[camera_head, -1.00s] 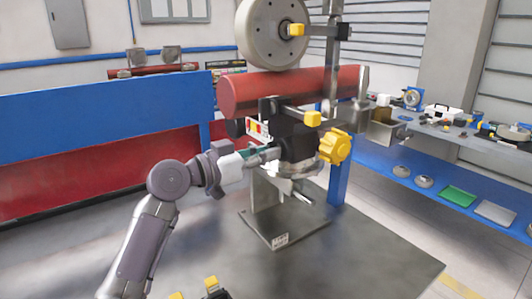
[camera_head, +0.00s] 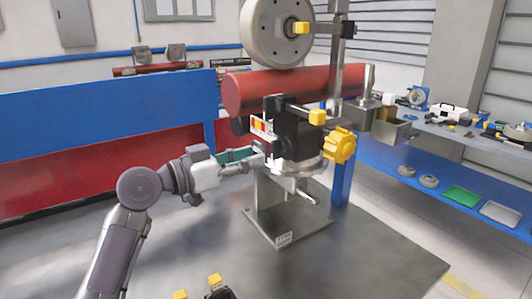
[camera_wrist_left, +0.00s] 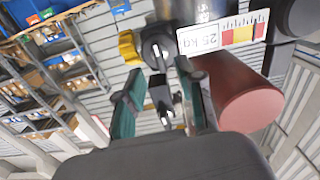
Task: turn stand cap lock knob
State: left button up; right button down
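The black stand head (camera_head: 292,138) sits on a metal stand under a red cylinder. A yellow lobed knob (camera_head: 338,146) is on its right side and a smaller yellow-ended handle (camera_head: 317,117) is above. I cannot tell which one is the cap lock knob. My left gripper (camera_head: 258,160) is just left of the head, with its teal-padded fingers apart. In the left wrist view, the fingers (camera_wrist_left: 158,82) are open, with a small black part with white marks (camera_wrist_left: 160,50) beyond and between them, apparently not gripped. My right gripper is not in view.
The red cylinder (camera_head: 290,88) and a pale wheel (camera_head: 276,30) are above the head. The metal base plate (camera_head: 285,235) stands on a grey table. A blue bench (camera_head: 380,165) with parts is at the right. Yellow-topped items (camera_head: 214,280) are at the front edge.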

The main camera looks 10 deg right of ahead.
pick_arm(q)
jog(key=v, duration=0.6)
jog(key=shift+a, duration=0.1)
